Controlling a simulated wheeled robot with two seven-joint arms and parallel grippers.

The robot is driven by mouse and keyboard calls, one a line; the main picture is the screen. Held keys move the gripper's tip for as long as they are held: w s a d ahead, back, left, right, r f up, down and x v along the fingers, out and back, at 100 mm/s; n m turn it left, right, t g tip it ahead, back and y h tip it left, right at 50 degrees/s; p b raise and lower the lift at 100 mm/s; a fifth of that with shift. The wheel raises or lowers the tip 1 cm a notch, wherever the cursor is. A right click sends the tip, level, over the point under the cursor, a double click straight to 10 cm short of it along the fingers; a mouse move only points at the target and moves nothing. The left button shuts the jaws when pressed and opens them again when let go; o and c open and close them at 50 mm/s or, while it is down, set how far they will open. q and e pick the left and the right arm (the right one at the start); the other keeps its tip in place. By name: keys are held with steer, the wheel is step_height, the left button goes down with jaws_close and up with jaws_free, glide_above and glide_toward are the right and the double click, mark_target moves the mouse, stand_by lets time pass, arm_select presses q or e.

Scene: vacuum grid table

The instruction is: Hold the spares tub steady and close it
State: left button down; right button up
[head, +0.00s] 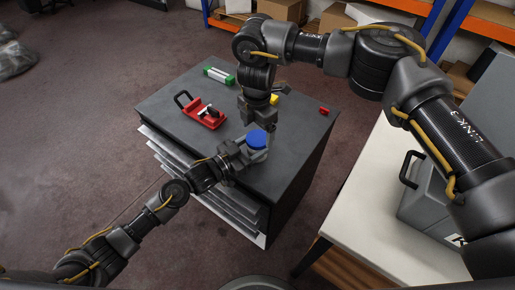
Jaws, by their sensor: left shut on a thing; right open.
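The spares tub (259,155) is a small grey tub on the dark table top, near its front edge. A round blue lid (256,138) sits at its top; I cannot tell whether it is fully seated. My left gripper (242,154) comes in from the left, low down, and is shut on the tub's side. My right gripper (262,122) points down from above, open, just behind and above the blue lid. Its fingertips are small here, and I cannot tell whether they touch the lid.
On the dark table (305,125) a red tool with a black handle (204,117) lies left of the tub. A green and white item (218,75), a yellow item (274,99) and a small red piece (323,111) lie farther back. A white bench with a grey case (425,205) stands right.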

step_height(320, 180, up, 10)
steer(key=shift+f, duration=0.2)
arm_select(q)
steer(key=shift+c, duration=2)
jaws_free()
steer(key=shift+a, duration=0.1)
steer(key=b+v, duration=0.1)
steer(key=v, duration=0.8)
steer(key=shift+s+a, duration=0.1)
steer(key=shift+s, duration=0.1)
steer(key=shift+s+a, duration=0.4)
steer(key=shift+a, duration=0.15)
arm_select(e)
steer(key=shift+f, duration=0.65)
